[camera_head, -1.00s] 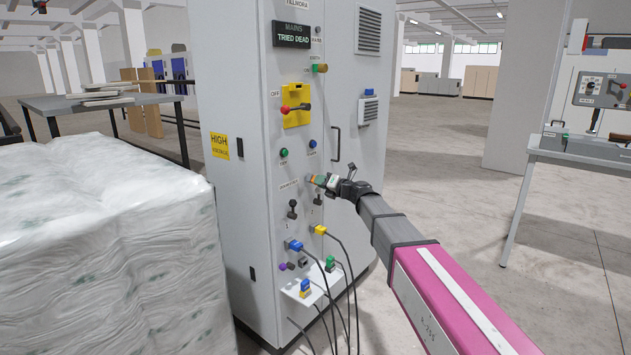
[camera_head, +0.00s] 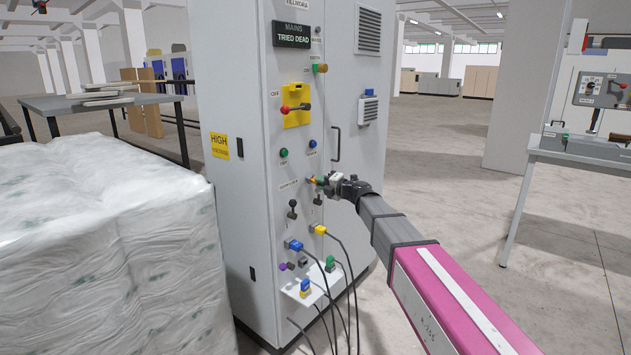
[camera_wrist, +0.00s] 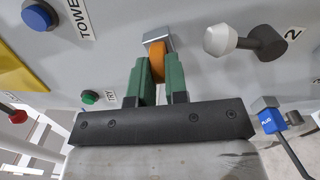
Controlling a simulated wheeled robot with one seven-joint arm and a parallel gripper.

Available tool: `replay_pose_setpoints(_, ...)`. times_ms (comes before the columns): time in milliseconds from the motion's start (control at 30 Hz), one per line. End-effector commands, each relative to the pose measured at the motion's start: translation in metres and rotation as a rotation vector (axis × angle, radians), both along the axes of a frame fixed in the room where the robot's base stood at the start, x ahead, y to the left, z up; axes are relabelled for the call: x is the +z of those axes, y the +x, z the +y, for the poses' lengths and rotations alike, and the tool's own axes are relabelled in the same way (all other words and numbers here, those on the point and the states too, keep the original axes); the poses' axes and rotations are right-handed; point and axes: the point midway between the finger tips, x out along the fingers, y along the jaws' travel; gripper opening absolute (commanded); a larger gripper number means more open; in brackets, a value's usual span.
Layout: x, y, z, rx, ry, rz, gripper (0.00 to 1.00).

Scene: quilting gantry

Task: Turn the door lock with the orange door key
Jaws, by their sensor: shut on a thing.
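The orange door key (camera_wrist: 157,62) is between the green fingers of my gripper (camera_wrist: 160,75) in the wrist view. My gripper is shut on it. The key's front end meets the grey door lock (camera_wrist: 156,39) on the cabinet face; how deep it sits is hidden. In the head view my gripper (camera_head: 322,181) reaches the grey cabinet (camera_head: 238,200) at mid height, and the orange key (camera_head: 312,181) shows as a small patch at its tip.
A selector lever (camera_wrist: 245,41) juts out right of the lock. Green (camera_wrist: 90,97) and blue (camera_wrist: 38,17) buttons lie to the left. Plugs with hanging cables (camera_head: 318,230) are below. A wrapped pallet (camera_head: 110,250) stands left; the floor to the right is open.

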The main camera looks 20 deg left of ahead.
Motion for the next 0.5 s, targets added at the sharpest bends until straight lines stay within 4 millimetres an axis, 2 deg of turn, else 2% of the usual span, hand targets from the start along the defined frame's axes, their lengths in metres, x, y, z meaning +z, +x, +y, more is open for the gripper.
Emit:
replay_pose_setpoints(200,0.0001,0.0002,-0.0001,-0.001,0.003,0.007,0.00)
replay_pose_setpoints(233,0.0001,0.0002,-0.0001,-0.001,0.003,0.007,0.17)
replay_pose_setpoints(300,0.0001,0.0002,-0.0001,-0.001,0.003,0.006,0.40)
replay_pose_setpoints(333,0.0001,0.0002,-0.0001,-0.001,0.003,0.006,0.44)
replay_pose_setpoints(500,0.0000,0.0001,0.0000,0.000,0.002,0.006,0.44)
